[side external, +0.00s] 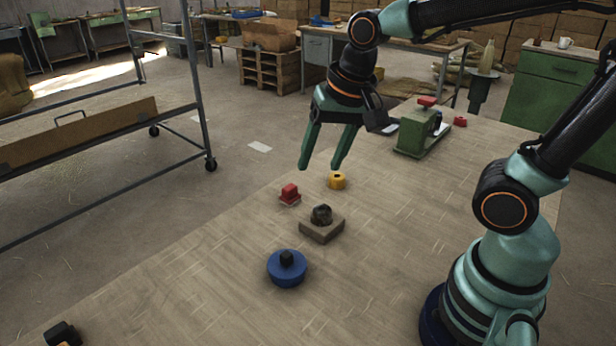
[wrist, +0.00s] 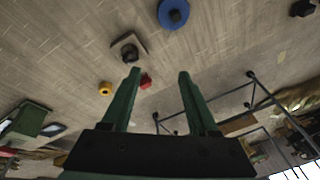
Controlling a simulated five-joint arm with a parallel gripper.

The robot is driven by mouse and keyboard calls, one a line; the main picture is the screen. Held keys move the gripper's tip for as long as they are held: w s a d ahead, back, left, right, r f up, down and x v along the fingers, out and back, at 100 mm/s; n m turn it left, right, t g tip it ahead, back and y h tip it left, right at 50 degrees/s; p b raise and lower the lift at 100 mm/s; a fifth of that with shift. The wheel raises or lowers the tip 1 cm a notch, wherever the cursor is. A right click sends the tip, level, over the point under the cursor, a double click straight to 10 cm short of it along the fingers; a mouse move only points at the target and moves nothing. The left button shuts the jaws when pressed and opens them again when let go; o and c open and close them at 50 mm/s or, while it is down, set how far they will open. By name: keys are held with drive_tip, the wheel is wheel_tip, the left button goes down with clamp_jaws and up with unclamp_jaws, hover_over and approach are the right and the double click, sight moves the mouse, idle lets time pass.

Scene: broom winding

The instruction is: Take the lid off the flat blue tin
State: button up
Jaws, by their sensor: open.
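The flat blue tin (side external: 287,269) stands on the workbench at the near side, with a dark knob (side external: 287,257) on top of its lid. In the wrist view the blue tin (wrist: 173,14) is at the top edge, partly cut off. The seam between lid and tin cannot be made out. My gripper (side external: 320,168) is open and empty, its green fingers pointing down above the bench, farther back than the tin. In the wrist view my gripper's fingers (wrist: 160,72) are spread with nothing between them but a small red block beyond.
A wooden block with a dark round piece (side external: 322,222) stands between the tin and my gripper. A red block (side external: 289,195) and a yellow ring (side external: 337,180) are near my fingers. A green machine (side external: 420,130) is at the back.

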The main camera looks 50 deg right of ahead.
sight(286, 254)
drive_tip(key=w+a+f+m+g, duration=0.35)
drive_tip(key=a+f+m, duration=0.35)
drive_tip(key=m, duration=0.4)
drive_tip(key=f, duration=1.1)
drive_tip(key=shift+s+d+f, duration=0.1)
drive_tip(key=shift+s+f, duration=0.2)
drive_tip(key=shift+f, duration=0.1)
clamp_jaws()
